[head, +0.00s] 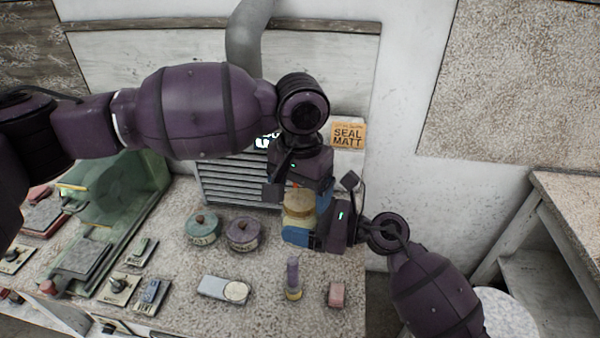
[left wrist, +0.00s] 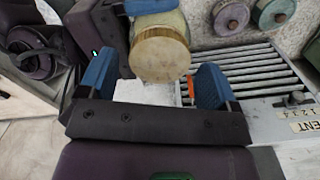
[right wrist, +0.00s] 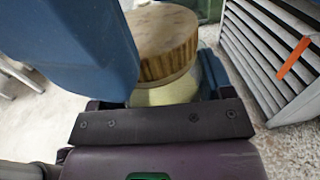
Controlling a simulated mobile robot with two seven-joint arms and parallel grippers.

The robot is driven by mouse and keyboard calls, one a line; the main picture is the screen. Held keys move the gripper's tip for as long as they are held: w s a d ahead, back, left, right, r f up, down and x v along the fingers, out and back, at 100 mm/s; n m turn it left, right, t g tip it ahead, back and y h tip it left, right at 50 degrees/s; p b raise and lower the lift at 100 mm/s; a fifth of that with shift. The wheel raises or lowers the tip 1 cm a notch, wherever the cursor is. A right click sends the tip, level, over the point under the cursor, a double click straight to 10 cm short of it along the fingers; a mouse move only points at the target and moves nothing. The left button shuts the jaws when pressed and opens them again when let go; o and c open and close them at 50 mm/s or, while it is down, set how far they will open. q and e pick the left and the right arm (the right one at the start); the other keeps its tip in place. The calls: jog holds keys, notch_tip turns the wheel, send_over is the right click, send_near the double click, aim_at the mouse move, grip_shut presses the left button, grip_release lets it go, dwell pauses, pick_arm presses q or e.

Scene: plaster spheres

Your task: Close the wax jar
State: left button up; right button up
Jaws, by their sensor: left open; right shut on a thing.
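The wax jar (head: 297,222) is pale yellow with a round wooden lid (head: 299,203) on its top. My right gripper (head: 304,232) is shut around the jar body and holds it upright over the back right of the bench. In the right wrist view the lid (right wrist: 160,42) sits over the jar (right wrist: 165,92); I cannot tell how tightly it is seated. My left gripper (head: 292,184) is just above and behind the lid. In the left wrist view its blue fingers (left wrist: 152,80) are apart and empty, with the lid (left wrist: 160,58) just beyond their tips.
A slatted metal box (head: 235,182) stands behind the jar. A green pot (head: 203,230) and a purple pot (head: 243,234) stand left of it. The bench's right edge is close.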

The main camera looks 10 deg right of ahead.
pick_arm(q)
jog(key=shift+f, duration=0.65)
jog(key=c, duration=0.9)
jog(key=m, duration=1.1)
jog(key=shift+m, duration=0.3)
jog(key=o, duration=1.1)
jog(key=shift+c, duration=0.2)
jog(key=shift+r, duration=0.1)
notch_tip(320, 180, up, 12)
